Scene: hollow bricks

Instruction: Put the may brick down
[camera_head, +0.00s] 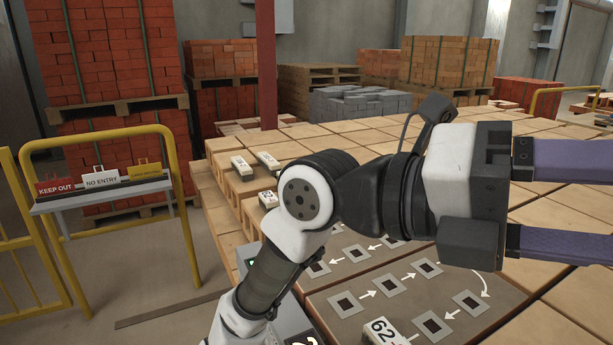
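My gripper (566,203) is at the right, with its two purple fingers pointing right and running out of the picture. The fingers stand apart where they show. Their tips are cut off, so I cannot tell whether they hold anything. No brick marked as the may brick can be made out. A white block labelled 62 (382,331) lies on the brown board (410,278) with dark square holes and white arrows. Other small white blocks (242,167) lie on the tan boxes at the upper left of my arm.
Tan boxes (560,215) form a broad flat surface under and behind my gripper. Yellow railings (183,205) and a stand with KEEP OUT (55,186) and NO ENTRY signs are at the left. Pallets of red bricks (105,55) and a grey stack (358,101) stand behind.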

